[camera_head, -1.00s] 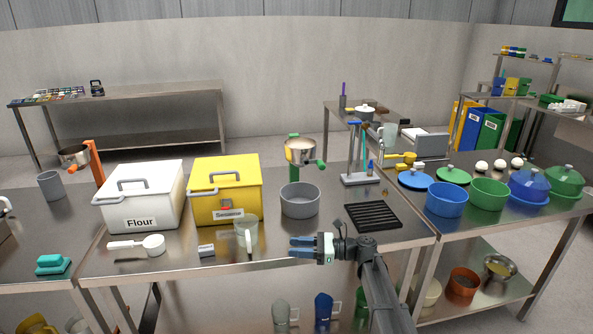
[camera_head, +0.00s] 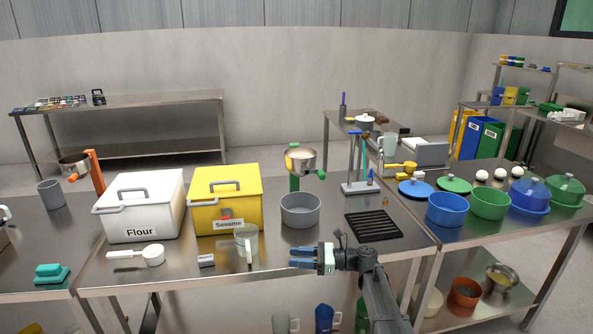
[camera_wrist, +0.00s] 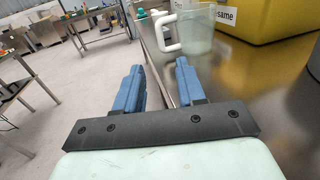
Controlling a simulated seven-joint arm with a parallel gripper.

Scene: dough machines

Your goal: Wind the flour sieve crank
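Two bowl-shaped sieves on posts stand on the bench. One steel sieve (camera_head: 300,159) has a green post and a green crank knob (camera_head: 321,175), above a grey pot (camera_head: 300,210). The other sieve (camera_head: 74,165) has an orange post and orange knob (camera_head: 72,178), left of the white Flour bin (camera_head: 142,205); a grey cup (camera_head: 50,194) stands by it. The frames do not show which is the flour sieve. My gripper (camera_head: 300,258) is at the bench's front edge, in front of the grey pot and apart from both sieves. Its blue fingers are apart and empty in the wrist view (camera_wrist: 157,88).
A clear jug (camera_head: 246,241) stands near the front edge, left of my gripper, with the yellow Sesame bin (camera_head: 226,200) behind. A white scoop (camera_head: 140,255) lies at front left. A black rack (camera_head: 372,225) and a tool stand (camera_head: 362,188) are to the right.

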